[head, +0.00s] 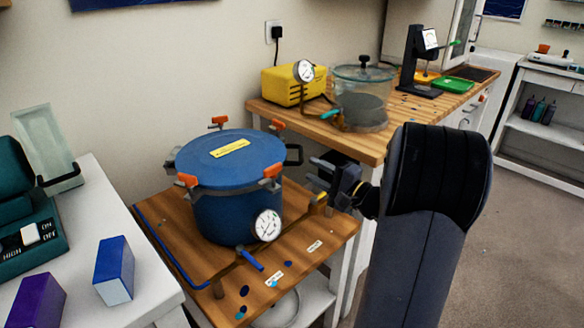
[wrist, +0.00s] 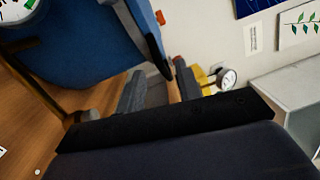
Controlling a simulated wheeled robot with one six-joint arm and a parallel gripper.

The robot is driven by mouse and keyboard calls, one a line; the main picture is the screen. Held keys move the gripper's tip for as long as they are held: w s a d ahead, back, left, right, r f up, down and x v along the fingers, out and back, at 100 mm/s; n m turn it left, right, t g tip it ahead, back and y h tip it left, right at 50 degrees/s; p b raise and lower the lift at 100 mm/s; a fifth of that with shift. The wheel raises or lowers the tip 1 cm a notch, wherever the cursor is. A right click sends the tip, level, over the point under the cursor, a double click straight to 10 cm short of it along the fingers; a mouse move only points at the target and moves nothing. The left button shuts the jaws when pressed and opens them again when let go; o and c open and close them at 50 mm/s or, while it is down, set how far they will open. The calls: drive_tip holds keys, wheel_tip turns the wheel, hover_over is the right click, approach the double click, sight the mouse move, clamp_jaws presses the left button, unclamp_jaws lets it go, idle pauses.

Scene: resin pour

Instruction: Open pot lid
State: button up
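The blue pot (head: 222,215) stands on a low wooden table in the head view, with its flat blue lid (head: 245,160) on top. Orange-tipped clamps sit around the rim, including a front-left one (head: 188,180) and a front-right one (head: 272,171). A dark side handle (head: 294,155) sticks out on the right. A round gauge (head: 267,224) is at the front. My gripper (head: 314,174) is just right of the pot, near rim height, open and empty. In the wrist view its fingers (wrist: 160,88) are apart, with the pot's blue side (wrist: 75,55) at upper left.
A wooden counter behind holds a yellow pump (head: 290,85) and a glass vessel (head: 363,85). A white table (head: 140,275) with boxes is at left. Open floor lies at right.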

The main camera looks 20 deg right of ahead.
drive_tip(key=w+a+m+t+h, duration=0.1)
drive_tip(key=w, duration=0.9)
drive_tip(key=shift+w+r, duration=0.2)
drive_tip(key=shift+w, duration=0.1)
clamp_jaws()
drive_tip(key=shift+r, duration=0.1)
drive_tip(key=shift+r, duration=0.1)
